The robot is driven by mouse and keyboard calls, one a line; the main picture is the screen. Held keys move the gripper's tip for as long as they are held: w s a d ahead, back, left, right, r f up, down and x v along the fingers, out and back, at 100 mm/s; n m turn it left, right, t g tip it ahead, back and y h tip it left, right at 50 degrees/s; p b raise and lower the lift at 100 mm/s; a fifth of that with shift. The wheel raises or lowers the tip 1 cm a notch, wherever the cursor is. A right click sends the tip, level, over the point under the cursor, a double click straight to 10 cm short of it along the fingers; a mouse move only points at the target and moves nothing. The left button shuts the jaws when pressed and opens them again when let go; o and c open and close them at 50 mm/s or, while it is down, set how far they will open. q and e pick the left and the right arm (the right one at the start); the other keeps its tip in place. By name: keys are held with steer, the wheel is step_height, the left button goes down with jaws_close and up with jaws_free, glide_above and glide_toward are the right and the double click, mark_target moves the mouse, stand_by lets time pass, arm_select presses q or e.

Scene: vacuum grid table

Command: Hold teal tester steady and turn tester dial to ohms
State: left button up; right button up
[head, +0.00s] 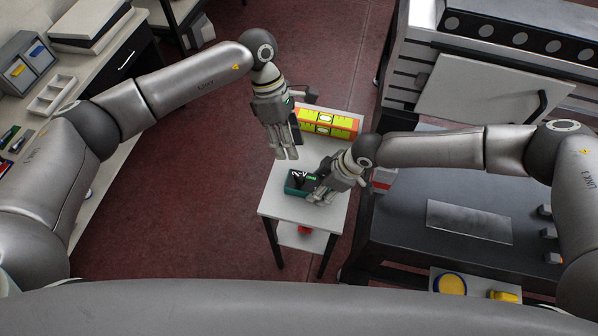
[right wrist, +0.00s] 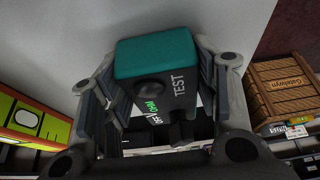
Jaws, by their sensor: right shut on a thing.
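The teal tester (head: 291,190) sits on a small white table, partly covered by my right gripper. In the right wrist view the tester (right wrist: 165,58) has a teal side and a dark face with OFF, OHM and TEST lettering. A dark round dial (right wrist: 150,89) is on that face; I cannot tell where it points. My right gripper (head: 316,196) is shut on the tester, with one finger on either side of it. My left gripper (head: 287,156) hangs fingers down above the table, behind the tester and apart from it. The gap between its fingers is unclear.
A yellow and orange spirit level (head: 340,123) lies at the table's far end. The white table (head: 283,208) is narrow, with a small clear strip at its near edge. A dark workbench (head: 400,232) stands close on the right. A wooden crate (right wrist: 285,90) shows in the right wrist view.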

mark_target(299, 176)
arm_select(q)
steer(key=s+f+n, duration=0.1)
steer(key=f+n, duration=0.2)
steer(key=n, duration=0.7)
steer(key=d+f+n, duration=0.1)
steer(key=f+n, duration=0.2)
steer(key=n, duration=0.7)
steer(key=s+d+f+n, duration=0.1)
steer(key=f+n, duration=0.2)
steer(key=n, duration=0.6)
steer(key=shift+s+d+f+n+h, duration=0.2)
steer(key=shift+s+f+n+h, duration=0.1)
steer(key=shift+s+n, duration=0.1)
jaws_close()
